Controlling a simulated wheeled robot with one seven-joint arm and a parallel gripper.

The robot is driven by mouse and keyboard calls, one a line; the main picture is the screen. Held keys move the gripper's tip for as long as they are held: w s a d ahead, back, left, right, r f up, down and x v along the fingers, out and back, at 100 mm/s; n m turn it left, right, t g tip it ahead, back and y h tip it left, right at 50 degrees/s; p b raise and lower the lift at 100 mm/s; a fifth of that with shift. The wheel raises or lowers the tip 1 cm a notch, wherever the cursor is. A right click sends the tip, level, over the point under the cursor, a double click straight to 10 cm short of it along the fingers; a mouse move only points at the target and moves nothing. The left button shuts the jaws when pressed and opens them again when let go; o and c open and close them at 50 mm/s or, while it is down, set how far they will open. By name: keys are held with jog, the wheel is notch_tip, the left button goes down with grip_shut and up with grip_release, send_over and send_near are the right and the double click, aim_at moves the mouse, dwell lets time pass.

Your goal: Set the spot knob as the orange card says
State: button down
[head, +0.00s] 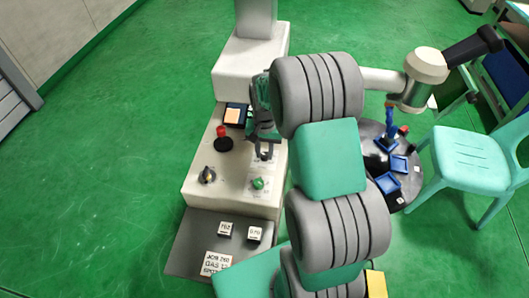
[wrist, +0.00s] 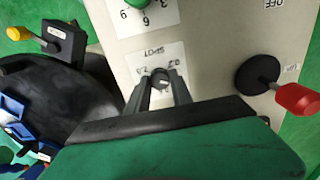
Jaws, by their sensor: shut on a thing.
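The small grey spot knob (wrist: 160,78) sits on the cream panel above the printed word SPOT, with small scale figures either side of it. My gripper (wrist: 162,88) is shut on this knob, one dark finger on each side. A small pale mark shows on the knob, but its setting is unclear. In the head view my gripper (head: 264,153) reaches down to the panel and hides most of the knob. An orange square (head: 232,116), perhaps the orange card, lies in a dark frame at the back of the panel; I cannot read anything on it.
A white job card (head: 217,263) and two numbered blocks lie on the grey front plate. A round black table (head: 377,170) with blue trays stands right.

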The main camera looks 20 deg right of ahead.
aim_at(264, 154)
jog(key=shift+m, duration=0.3)
jog(key=c, duration=1.1)
grip_release()
jog(key=shift+r, duration=0.1)
notch_tip(264, 154, up, 8)
jog(key=shift+f+b, duration=0.15)
jog(key=shift+b, duration=0.3)
